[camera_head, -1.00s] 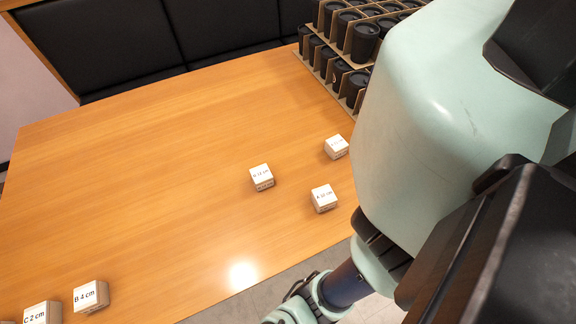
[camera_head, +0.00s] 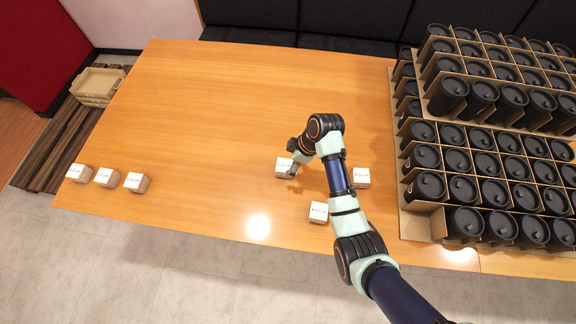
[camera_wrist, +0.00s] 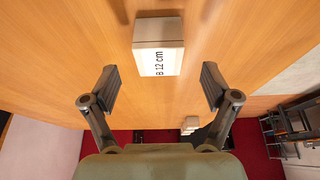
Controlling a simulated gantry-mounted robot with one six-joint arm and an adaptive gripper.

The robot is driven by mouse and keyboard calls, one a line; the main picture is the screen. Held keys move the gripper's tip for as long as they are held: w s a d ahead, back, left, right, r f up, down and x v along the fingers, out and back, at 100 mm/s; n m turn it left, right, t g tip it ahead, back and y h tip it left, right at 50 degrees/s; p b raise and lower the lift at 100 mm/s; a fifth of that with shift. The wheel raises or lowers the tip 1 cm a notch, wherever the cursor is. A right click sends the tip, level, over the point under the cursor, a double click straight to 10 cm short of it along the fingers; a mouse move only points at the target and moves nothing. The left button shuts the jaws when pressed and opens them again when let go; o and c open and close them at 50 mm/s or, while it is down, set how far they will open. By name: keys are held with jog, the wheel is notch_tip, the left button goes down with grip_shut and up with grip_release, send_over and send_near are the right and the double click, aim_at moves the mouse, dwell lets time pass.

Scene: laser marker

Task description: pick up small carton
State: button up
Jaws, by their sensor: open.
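A small white carton (camera_wrist: 158,47) marked "B 12 cm" lies on the table in the wrist view, ahead of my gripper (camera_wrist: 160,90) and between the lines of its two spread fingers. The fingers are open, with nothing between them, and do not touch the carton. In the head view my gripper (camera_head: 292,160) is at this same carton (camera_head: 283,168), hiding part of it. Two more small cartons sit nearby, one in front (camera_head: 318,212) and one to the right (camera_head: 361,177), beside my arm.
Three white cartons (camera_head: 107,177) stand in a row at the table's left end. Cardboard trays (camera_head: 437,225) of black lidded cups fill the right side. The wooden table (camera_head: 215,120) is clear between. Stacked tan trays (camera_head: 98,84) stand beyond the left edge.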

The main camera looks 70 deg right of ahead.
aim_at(286, 165)
jog(key=b+x, duration=0.2)
jog(key=x, duration=0.3)
jog(key=shift+f, duration=0.15)
jog(key=shift+c, duration=0.3)
jog(key=c, duration=1.2)
notch_tip(286, 165, up, 20)
jog(key=p, duration=0.5)
jog(key=shift+w+p, duration=0.1)
jog(key=shift+p, duration=0.3)
